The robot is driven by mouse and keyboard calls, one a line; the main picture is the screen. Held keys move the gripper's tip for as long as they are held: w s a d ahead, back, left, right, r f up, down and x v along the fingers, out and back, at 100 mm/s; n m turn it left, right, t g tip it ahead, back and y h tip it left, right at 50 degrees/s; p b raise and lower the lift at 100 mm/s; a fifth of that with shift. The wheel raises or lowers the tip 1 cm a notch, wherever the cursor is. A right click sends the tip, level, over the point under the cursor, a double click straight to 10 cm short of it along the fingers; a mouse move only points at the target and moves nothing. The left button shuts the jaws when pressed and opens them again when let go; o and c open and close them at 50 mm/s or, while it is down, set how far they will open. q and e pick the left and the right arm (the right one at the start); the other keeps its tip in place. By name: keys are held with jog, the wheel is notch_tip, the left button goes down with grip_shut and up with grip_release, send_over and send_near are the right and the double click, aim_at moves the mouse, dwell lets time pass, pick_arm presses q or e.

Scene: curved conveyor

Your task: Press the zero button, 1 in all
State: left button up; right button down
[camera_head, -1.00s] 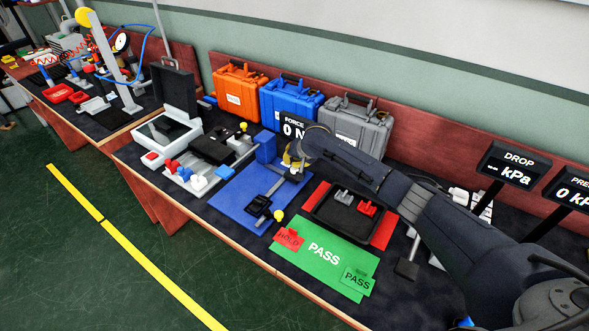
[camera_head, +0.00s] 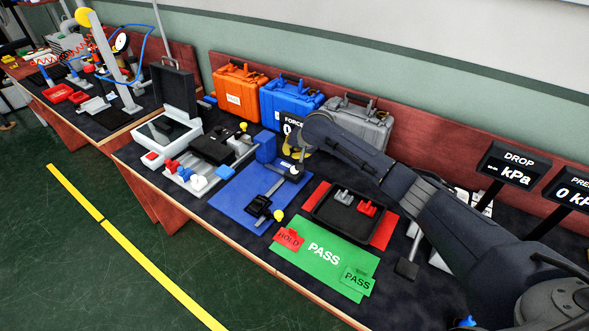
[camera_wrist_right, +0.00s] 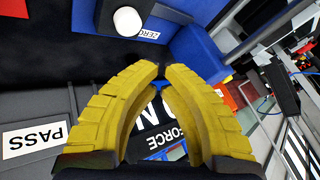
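The white round zero button (camera_wrist_right: 128,21) shows at the top of the right wrist view, on a dark base beside a ZERO label (camera_wrist_right: 148,34). In the head view a small dark block with a pale top (camera_head: 294,171), seemingly that button, stands at the blue mat's back edge. My right gripper (camera_wrist_right: 162,70) has yellow fingers with tips together and nothing visible between them. It is apart from the button. In the head view its yellow fingers (camera_head: 292,152) show behind the button, partly hidden by my wrist. My left gripper is not in view.
The FORCE display (camera_head: 291,122) stands behind, partly covered by my arm. A blue block (camera_head: 266,147) stands left of the button. A blue mat (camera_head: 234,197), a black tray (camera_head: 322,222) and a green PASS mat (camera_head: 306,262) lie in front. Cases line the back.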

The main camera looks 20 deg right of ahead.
jog(key=shift+r, duration=0.7)
dwell(0.3)
